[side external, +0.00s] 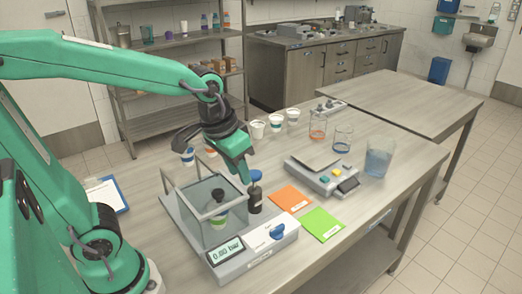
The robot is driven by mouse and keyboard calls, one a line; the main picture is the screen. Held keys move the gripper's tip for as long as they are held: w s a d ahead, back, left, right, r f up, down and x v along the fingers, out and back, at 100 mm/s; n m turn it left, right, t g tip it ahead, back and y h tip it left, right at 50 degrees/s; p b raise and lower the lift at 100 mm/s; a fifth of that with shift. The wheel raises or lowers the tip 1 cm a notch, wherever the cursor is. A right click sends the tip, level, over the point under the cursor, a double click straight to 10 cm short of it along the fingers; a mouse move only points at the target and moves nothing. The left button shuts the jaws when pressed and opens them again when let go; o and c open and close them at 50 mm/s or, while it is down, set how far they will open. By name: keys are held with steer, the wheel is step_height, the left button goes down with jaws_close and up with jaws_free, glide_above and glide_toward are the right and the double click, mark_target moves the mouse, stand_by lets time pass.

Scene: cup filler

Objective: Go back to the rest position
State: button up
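My green arm reaches in from the left, and my gripper (238,172) hangs pointing down above the work table (170,245). No held thing is visible.
Several paper cups, such as a white one (257,130), stand behind. A second scale (322,176), a jug of bluish liquid (378,162) and two beakers are to the right. Orange (289,198) and green (323,224) cards lie flat. A clipboard (107,194) lies left.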

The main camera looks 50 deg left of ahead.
steer(key=s+a+r+t, duration=0.2)
steer(key=s+a, duration=0.1)
steer(key=s, duration=0.4)
steer(key=shift+r+t, duration=0.3)
